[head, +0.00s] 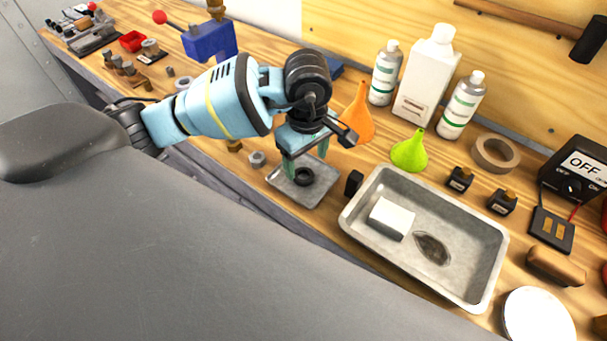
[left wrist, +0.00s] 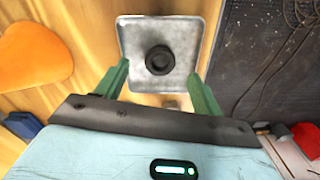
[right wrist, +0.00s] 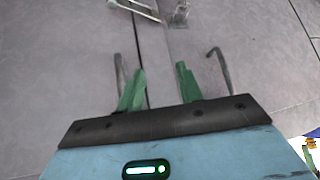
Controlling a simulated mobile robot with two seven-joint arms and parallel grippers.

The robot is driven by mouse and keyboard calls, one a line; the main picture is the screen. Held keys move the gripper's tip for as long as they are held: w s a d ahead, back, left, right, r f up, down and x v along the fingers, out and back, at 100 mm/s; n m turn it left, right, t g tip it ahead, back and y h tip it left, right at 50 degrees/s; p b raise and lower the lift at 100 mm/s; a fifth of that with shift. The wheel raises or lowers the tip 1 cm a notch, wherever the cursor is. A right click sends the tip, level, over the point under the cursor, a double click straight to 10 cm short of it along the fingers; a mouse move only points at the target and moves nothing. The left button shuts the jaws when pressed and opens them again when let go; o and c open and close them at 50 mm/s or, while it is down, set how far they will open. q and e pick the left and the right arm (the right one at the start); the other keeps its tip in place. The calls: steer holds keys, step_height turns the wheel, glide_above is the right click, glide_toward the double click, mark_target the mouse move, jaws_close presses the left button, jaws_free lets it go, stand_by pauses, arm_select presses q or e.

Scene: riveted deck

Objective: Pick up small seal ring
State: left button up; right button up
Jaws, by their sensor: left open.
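A black seal ring (head: 303,177) lies on a small square grey metal tray (head: 318,191). In the left wrist view the ring (left wrist: 159,60) shows near the middle of the tray (left wrist: 181,32); it looks stepped, and I cannot tell whether it is one ring or two stacked. My left gripper (head: 306,167) is open and points down above the small tray. In the left wrist view its green fingertips (left wrist: 158,76) are apart, on either side of the ring, with nothing between them touching. My right gripper (right wrist: 160,71) is open and empty over grey floor panels.
A large metal tray (head: 487,232) with a white block (head: 391,218) and a dark patch stands right of the small tray. A black block (head: 354,183) stands between them. Orange (head: 358,115) and green (head: 409,152) funnels and white bottles stand behind.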

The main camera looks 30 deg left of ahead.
mark_target(305, 176)
arm_select(q)
steer(key=f, duration=0.4)
steer(key=shift+a+f, duration=0.2)
steer(key=shift+f, duration=0.2)
steer(key=shift+c, duration=0.5)
steer(key=c, duration=1)
